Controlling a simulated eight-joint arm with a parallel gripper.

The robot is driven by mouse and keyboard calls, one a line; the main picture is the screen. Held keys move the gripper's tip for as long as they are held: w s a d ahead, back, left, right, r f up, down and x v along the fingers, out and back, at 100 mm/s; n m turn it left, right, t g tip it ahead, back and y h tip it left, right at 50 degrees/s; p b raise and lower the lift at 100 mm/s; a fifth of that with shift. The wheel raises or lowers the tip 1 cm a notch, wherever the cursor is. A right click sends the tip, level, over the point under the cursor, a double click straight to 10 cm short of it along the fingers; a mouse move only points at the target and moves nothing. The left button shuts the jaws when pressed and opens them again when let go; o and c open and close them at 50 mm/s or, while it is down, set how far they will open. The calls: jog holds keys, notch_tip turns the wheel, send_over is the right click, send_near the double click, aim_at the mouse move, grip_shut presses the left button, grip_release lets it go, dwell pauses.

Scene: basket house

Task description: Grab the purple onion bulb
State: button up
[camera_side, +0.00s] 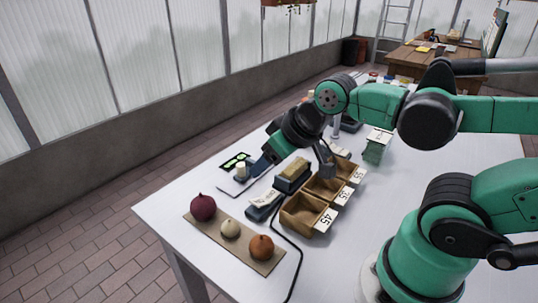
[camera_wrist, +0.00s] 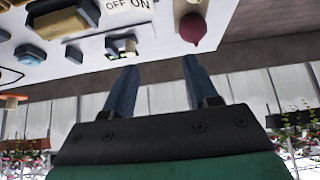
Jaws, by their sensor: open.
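The purple onion bulb (camera_side: 203,207) sits at the left end of a wooden board (camera_side: 232,242) near the table's front left corner. In the wrist view the onion (camera_wrist: 193,29) shows near the top, beyond the right fingertip and apart from it. My gripper (camera_wrist: 157,66) is open, with nothing between its two blue-grey fingers. In the side view my gripper is above the table, behind and to the right of the onion; its exact fingertip position is hard to make out there. A small pale bulb (camera_side: 230,229) and an orange-brown bulb (camera_side: 261,247) share the board.
Wooden boxes with number cards (camera_side: 303,213) stand right of the board. A dark box with a yellowish top (camera_side: 292,176) stands behind them. A black cable (camera_side: 299,262) runs along the table. The white table (camera_side: 160,212) is bare left of the onion.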

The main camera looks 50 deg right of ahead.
jog(key=shift+o, duration=0.2)
jog(key=shift+o, duration=0.9)
